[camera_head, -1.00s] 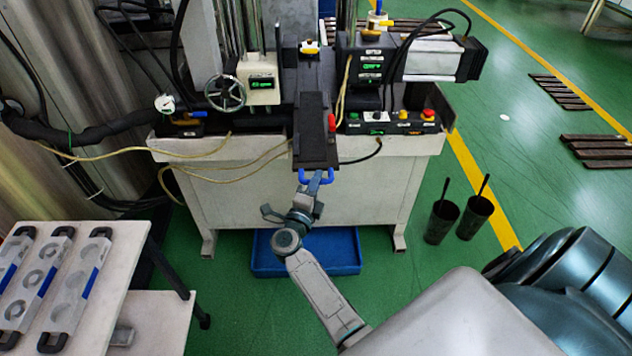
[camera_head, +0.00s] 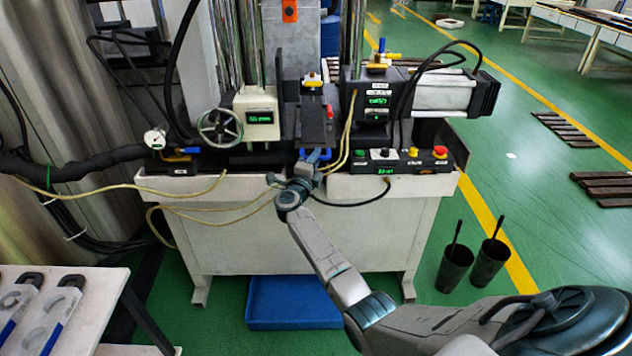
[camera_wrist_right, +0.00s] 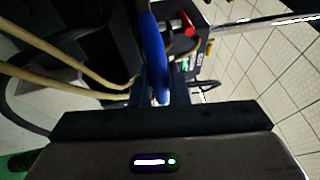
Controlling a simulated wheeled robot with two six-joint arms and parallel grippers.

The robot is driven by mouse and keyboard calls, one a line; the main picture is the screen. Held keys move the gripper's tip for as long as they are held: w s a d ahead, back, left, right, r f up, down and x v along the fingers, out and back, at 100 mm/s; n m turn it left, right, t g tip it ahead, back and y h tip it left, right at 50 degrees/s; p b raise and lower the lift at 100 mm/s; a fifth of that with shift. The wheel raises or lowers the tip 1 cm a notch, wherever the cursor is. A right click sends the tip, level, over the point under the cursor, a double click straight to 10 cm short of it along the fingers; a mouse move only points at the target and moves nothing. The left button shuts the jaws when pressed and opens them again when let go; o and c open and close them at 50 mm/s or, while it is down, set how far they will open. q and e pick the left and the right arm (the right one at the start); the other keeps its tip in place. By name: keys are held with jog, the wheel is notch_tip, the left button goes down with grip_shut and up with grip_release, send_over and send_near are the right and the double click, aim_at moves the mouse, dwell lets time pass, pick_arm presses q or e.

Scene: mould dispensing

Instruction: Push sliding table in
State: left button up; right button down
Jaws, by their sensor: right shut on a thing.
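The black sliding table (camera_head: 315,122) lies between the uprights of the machine, its front end about level with the front edge of the white bench (camera_head: 300,235). Its blue handle (camera_head: 325,154) is at that front end, mostly covered by my right gripper (camera_head: 310,160). In the right wrist view the blue handle (camera_wrist_right: 152,50) runs down between the fingers of my right gripper (camera_wrist_right: 155,95), which is shut on it. A small red knob (camera_head: 330,111) sits on the table's right side. My left gripper is not in view.
A control box (camera_head: 400,160) with coloured buttons stands right of the slide, a handwheel (camera_head: 220,127) left of it. Yellow hoses (camera_head: 205,205) hang along the bench front. A blue tray (camera_head: 293,302) lies under the bench. Two dark buckets (camera_head: 455,270) stand on the floor at right.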

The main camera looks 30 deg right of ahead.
aim_at(315, 144)
jog(key=w+d+b, duration=0.1)
jog(key=w+b, duration=0.1)
jog(key=w, duration=0.1)
jog(key=w+d+b, duration=0.1)
jog(key=shift+w+d, duration=0.2)
jog(key=shift+d, duration=0.15)
jog(key=shift+w+d+f+b, duration=0.1)
jog(key=shift+w+d+b, duration=0.1)
jog(key=shift+w+b, duration=0.15)
jog(key=shift+w+d, duration=0.2)
jog(key=shift+w, duration=0.1)
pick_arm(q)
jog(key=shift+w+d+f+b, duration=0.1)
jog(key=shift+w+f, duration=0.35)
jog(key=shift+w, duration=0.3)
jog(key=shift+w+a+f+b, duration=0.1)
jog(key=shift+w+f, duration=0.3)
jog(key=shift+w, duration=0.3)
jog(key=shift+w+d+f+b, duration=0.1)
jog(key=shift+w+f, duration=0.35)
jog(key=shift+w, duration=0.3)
pick_arm(e)
jog(key=shift+r, duration=0.5)
